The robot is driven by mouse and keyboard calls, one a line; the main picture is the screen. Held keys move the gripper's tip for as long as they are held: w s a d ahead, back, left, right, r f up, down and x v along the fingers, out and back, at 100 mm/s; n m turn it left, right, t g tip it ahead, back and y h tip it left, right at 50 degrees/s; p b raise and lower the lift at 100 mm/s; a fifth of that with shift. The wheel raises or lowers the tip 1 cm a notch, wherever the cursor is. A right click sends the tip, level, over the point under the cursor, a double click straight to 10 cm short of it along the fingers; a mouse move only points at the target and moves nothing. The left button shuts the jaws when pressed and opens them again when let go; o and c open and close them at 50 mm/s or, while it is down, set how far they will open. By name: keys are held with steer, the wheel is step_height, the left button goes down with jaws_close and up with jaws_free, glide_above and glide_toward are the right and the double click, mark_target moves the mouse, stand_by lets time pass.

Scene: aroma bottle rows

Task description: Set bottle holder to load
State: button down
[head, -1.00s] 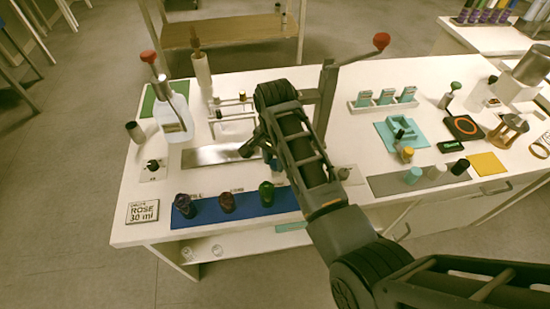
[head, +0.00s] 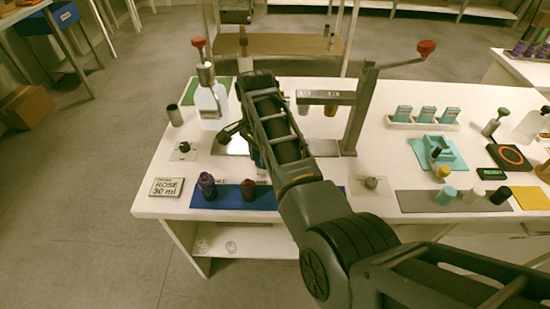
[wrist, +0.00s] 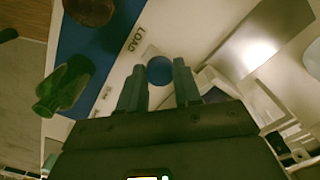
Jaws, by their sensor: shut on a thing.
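In the wrist view a round blue knob (wrist: 160,72) sits between the two fingertips of my gripper (wrist: 159,67), which is shut on it. The printed word LOAD (wrist: 134,38) is on the white surface just beyond the knob, a little to the left. The knob appears to belong to the bottle holder, whose body is mostly hidden by my gripper.
A blue mat (head: 289,199) holds a purple bottle (head: 207,185) and a brown bottle (head: 249,190). A green bottle (wrist: 62,88) shows in the wrist view. A lever press (head: 355,110) stands right of my arm. A shiny metal plate (wrist: 255,45) lies nearby.

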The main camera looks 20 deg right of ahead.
steer(key=c, duration=0.8)
jaws_free()
steer(key=shift+r, duration=3.9)
